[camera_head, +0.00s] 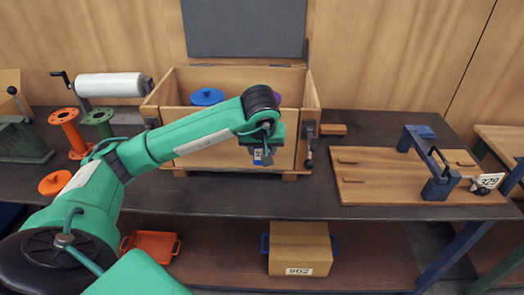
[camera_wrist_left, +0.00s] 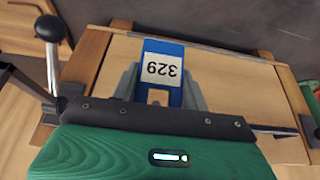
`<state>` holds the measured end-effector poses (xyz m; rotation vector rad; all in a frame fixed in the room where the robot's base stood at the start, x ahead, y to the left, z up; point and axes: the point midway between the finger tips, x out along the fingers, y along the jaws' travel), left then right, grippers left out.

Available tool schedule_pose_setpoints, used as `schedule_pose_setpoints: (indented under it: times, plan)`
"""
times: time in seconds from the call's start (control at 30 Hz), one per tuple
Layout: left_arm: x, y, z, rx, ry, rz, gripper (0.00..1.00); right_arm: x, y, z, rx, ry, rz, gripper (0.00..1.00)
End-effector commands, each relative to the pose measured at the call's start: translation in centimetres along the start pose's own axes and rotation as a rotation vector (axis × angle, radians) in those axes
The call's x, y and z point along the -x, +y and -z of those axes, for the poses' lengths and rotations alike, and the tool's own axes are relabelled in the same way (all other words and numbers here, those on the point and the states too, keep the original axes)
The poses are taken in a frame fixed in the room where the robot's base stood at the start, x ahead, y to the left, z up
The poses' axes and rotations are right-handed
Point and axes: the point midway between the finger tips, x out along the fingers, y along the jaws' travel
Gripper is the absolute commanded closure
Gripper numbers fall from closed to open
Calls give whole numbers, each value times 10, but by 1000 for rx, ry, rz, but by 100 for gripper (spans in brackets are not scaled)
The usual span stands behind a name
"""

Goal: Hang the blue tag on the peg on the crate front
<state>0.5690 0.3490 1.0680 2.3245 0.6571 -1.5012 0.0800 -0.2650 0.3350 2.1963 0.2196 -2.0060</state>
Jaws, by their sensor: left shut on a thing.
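The blue tag (camera_wrist_left: 178,49) carries a white label reading 329, which appears upside down in the left wrist view. My left gripper (camera_wrist_left: 160,88) is shut on the tag, with grey fingers on either side of it. In the head view my left gripper (camera_head: 263,157) is in front of the wooden crate (camera_head: 210,158), towards its right end. Only a small part of the tag (camera_head: 258,161) shows there. The crate front also fills the left wrist view behind the tag (camera_wrist_left: 225,75). I cannot make out the peg; my arm and gripper cover part of the crate front. My right gripper is not in view.
A lever with a dark knob (camera_head: 308,163) hangs at the crate's right front. A wooden board (camera_head: 390,185) with a blue frame (camera_head: 436,186) lies to the right. Flanged spools (camera_head: 68,128) stand at the left. Bare table lies in front of the crate.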

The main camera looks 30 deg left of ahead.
Motion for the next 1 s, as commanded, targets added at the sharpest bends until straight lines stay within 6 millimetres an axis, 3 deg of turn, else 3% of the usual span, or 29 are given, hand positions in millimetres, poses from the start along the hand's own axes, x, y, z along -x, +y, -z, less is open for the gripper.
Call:
schedule_pose_setpoints:
  times: [0.6, 1.0]
  plan:
    - [-16, 0, 26, 0, 0, 0, 77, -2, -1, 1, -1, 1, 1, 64]
    - [-20, 0, 32, 0, 0, -1, 77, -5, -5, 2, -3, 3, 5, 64]
